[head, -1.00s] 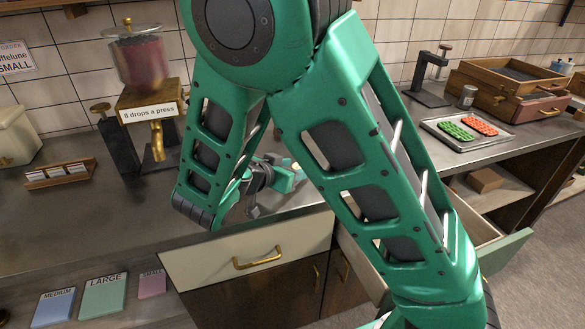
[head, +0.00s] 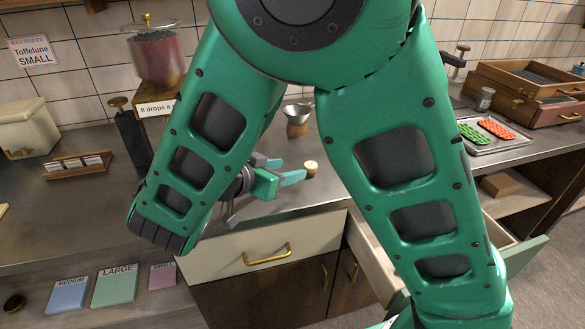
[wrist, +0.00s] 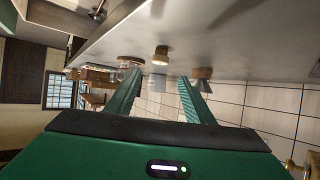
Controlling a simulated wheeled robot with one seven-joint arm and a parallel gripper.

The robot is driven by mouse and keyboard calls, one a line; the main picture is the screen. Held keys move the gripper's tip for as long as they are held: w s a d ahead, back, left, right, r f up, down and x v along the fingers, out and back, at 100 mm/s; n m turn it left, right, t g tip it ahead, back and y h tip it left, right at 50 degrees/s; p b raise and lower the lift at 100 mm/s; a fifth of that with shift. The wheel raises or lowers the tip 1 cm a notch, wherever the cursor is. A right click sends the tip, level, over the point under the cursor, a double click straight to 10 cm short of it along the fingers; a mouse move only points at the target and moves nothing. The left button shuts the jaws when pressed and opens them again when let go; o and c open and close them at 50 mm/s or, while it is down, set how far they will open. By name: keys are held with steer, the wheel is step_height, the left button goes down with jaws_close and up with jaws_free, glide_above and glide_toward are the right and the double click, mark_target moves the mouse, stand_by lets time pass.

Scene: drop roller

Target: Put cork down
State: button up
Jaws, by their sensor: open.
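The cork (head: 311,168), small and brown with a pale top, stands upright on the grey counter (head: 270,206), just right of my gripper's fingertips in the head view. My gripper (head: 283,169) is open and low over the counter, with its green fingers pointing toward the cork. The wrist view is turned, with the counter along the top. There, what looks like the cork (wrist: 161,55) sits on the counter beyond and between the fingertips of my gripper (wrist: 158,80). It is apart from both fingers, and nothing is held.
A metal funnel on a wooden base (head: 297,120) stands behind the cork. The drop dispenser (head: 158,60) is partly hidden by my arm. A tray with green and orange moulds (head: 497,140) lies right. An open drawer (head: 378,255) juts out at the front.

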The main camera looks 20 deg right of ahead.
steer(key=shift+s+a+r, duration=0.3)
steer(key=shift+s+a, duration=0.1)
steer(key=shift+a, duration=0.05)
steer(key=d+g, duration=0.1)
steer(key=d, duration=0.3)
steer(key=d+g, duration=0.1)
steer(key=d, duration=0.3)
steer(key=s+d+g+y, duration=0.1)
steer(key=d+g, duration=0.1)
steer(key=d, duration=0.2)
steer(key=shift+d+f, duration=0.1)
steer(key=shift+f, duration=0.2)
steer(key=s+d+g+y, duration=0.35)
steer(key=s+d, duration=0.35)
steer(key=d, duration=0.4)
steer(key=s+d+n+y, duration=0.2)
steer(key=s+y, duration=0.1)
steer(key=s, duration=0.5)
steer(key=s+d+n+y, duration=0.1)
steer(key=s+n+y, duration=0.1)
steer(key=s, duration=0.7)
steer(key=shift+d+r+y, duration=0.35)
steer(key=shift+y, duration=0.1)
